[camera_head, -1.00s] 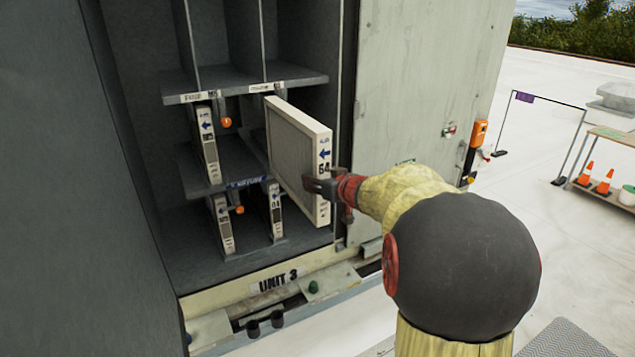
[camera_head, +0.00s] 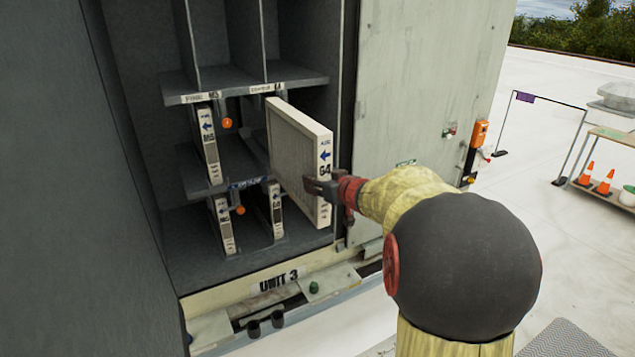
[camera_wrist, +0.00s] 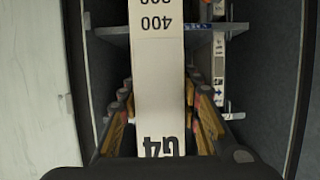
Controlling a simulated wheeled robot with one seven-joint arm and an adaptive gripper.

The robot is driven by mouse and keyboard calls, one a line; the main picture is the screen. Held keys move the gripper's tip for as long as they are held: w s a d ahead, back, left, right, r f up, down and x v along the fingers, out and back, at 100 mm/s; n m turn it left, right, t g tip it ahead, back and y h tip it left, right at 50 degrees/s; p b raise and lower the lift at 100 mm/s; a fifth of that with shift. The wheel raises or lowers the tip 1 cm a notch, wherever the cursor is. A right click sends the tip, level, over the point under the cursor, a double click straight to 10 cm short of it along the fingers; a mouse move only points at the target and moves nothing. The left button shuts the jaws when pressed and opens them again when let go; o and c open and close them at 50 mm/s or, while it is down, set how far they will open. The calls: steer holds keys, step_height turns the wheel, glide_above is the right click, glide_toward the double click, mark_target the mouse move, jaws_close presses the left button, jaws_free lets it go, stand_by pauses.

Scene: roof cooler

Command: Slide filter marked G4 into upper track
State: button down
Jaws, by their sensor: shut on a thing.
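The filter marked G4 (camera_head: 324,194) is a flat, pale-framed panel standing upright, with a blue arrow above the G4 mark. My gripper (camera_head: 322,186) is shut on its front edge. The filter is at the right of the cabinet opening, its far end toward the middle shelf's right bay; whether it touches a track is unclear. In the wrist view the filter's edge (camera_wrist: 158,80) runs between my fingers (camera_wrist: 160,105), with G4 and 400 upside down. The upper track is not clearly marked; the top shelf (camera_head: 240,88) carries labels along its front lip.
Other filters stand in the cabinet: one in the middle row (camera_head: 207,145), two below, (camera_head: 223,224) and (camera_head: 275,210). Orange knobs (camera_head: 226,122) sit beside slots. The open door (camera_head: 425,110) stands close on the right. A ledge (camera_head: 320,285) with caps lies below the UNIT 3 label.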

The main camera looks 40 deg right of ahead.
steer(key=shift+w, duration=0.1)
steer(key=shift+w+d+p, duration=0.3)
steer(key=shift+w+p, duration=0.05)
steer(key=shift+w, duration=0.85)
steer(key=shift+w+d+p, duration=0.3)
steer(key=shift+w+p, duration=0.1)
steer(key=shift+w, duration=0.75)
steer(key=shift+w+d+p, duration=0.3)
steer(key=shift+w+p, duration=0.05)
steer(key=shift+w, duration=1.2)
steer(key=shift+w+d+f+p, duration=0.1)
steer(key=shift+w+d+p, duration=0.45)
steer(key=shift+w, duration=0.85)
steer(key=shift+w+d+f+p, duration=0.1)
steer(key=shift+w+d+p, duration=0.1)
steer(key=shift+w+p, duration=0.95)
steer(key=shift+w+d+f+p, duration=0.1)
steer(key=shift+w+d+p, duration=0.3)
steer(key=shift+w, duration=1.3)
steer(key=shift+w, duration=0.15)
